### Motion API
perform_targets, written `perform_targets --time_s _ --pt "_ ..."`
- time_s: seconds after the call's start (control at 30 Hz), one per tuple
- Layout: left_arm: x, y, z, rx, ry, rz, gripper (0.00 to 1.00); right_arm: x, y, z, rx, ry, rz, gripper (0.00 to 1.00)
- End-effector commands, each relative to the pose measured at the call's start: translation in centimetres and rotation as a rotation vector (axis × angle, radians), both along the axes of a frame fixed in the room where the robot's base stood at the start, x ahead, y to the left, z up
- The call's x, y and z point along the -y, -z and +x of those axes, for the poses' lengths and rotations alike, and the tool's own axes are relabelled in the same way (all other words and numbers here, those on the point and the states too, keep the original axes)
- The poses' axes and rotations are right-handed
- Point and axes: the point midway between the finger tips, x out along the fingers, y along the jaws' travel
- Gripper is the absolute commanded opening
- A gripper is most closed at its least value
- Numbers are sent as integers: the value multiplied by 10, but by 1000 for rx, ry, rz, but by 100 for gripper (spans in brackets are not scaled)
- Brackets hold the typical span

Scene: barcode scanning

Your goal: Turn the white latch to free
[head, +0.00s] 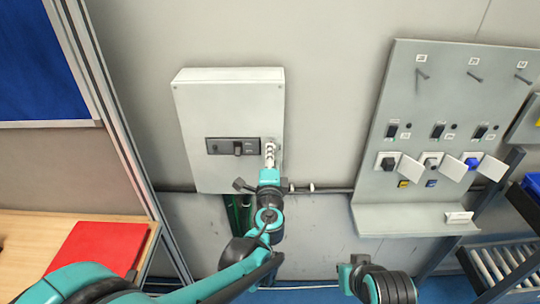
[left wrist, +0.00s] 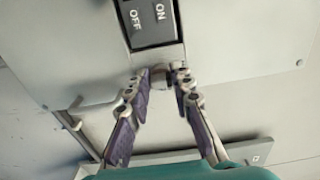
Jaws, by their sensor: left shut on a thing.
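The light grey electrical box (head: 225,105) is mounted on the wall in the head view. My left gripper (head: 270,148) reaches up to its right part, beside the black switch plate. In the left wrist view, my left gripper (left wrist: 165,73) has its two fingertips closed around the small pale latch (left wrist: 161,78), just below the ON/OFF plate (left wrist: 150,20). The fingers cover most of the latch, so its turned position cannot be made out. In the head view the latch is largely hidden by the gripper.
A grey panel (head: 400,100) with hooks, switches, sockets and hanging tags stands on the right. A dark cable (head: 335,190) runs along the wall below the box. A wooden table (head: 30,225) with a red sheet (head: 97,247) is at lower left.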

Motion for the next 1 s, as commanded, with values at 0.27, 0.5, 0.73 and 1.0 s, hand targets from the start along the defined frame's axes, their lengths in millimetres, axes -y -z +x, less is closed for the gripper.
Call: perform_targets --time_s 0.27,0.5,0.73,1.0 --pt "0 0 0 0 -1 0 42 0 0 0 0 0 0 0" --pt "0 0 -4 0 0 0 42 0 0 0 0 0 0 0" --pt "1 0 -43 0 3 0 42 0 0 0 0 0 0 0" --pt "1 0 -98 0 3 0 42 0 0 0 0 0 0 0"
